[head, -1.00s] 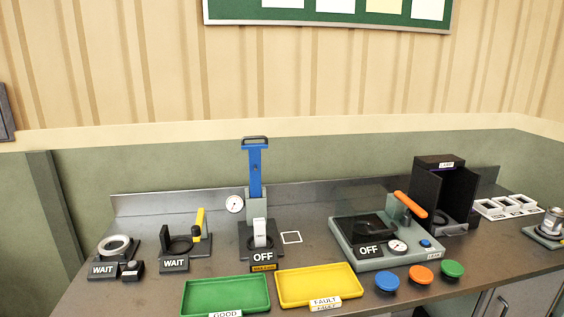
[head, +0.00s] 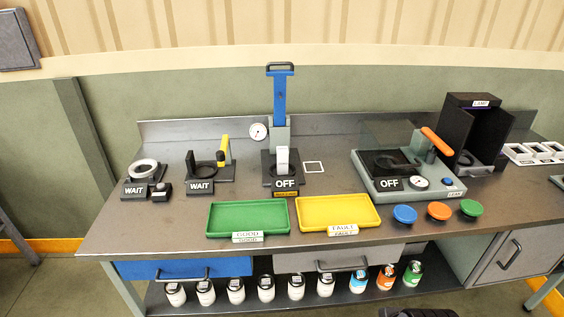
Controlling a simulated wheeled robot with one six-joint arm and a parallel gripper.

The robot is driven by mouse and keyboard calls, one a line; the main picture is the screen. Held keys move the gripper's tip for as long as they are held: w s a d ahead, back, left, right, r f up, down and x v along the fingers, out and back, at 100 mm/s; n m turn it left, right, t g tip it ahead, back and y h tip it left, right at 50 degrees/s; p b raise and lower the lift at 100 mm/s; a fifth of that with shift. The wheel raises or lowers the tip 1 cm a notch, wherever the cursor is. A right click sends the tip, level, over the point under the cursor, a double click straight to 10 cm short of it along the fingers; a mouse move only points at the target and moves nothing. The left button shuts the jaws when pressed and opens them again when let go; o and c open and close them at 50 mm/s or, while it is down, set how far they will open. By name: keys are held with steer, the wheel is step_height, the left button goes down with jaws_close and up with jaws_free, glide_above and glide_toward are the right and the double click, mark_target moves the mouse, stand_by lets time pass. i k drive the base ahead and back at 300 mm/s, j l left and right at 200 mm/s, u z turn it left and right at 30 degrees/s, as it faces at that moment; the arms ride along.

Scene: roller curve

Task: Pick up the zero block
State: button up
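A white upright block (head: 283,160) stands in the press (head: 279,130) with the tall blue lever, behind a sign reading OFF. Its small marking is not readable here, so I cannot confirm that it is the zero block. An empty white square outline (head: 314,167) lies on the bench just right of the press. No gripper fingers show in the head view. Only a dark shape, cut off at the bottom edge, shows there, and I cannot tell what it is.
A green GOOD tray (head: 222,233) and a yellow FAULT tray (head: 373,222) lie empty in front of the press. A leak tester (head: 366,181) and a black lamp box (head: 475,130) stand right. Blue, orange and green buttons line the front. Several cans stand on the lower shelf.

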mark_target(283, 153)
steer(key=i+j+z, duration=0.25)
steer(key=j, duration=0.35)
steer(key=j+z, duration=0.3)
steer(key=j, duration=0.3)
steer(key=i+j+z, duration=0.1)
steer(key=j+z, duration=0.15)
steer(key=j, duration=0.45)
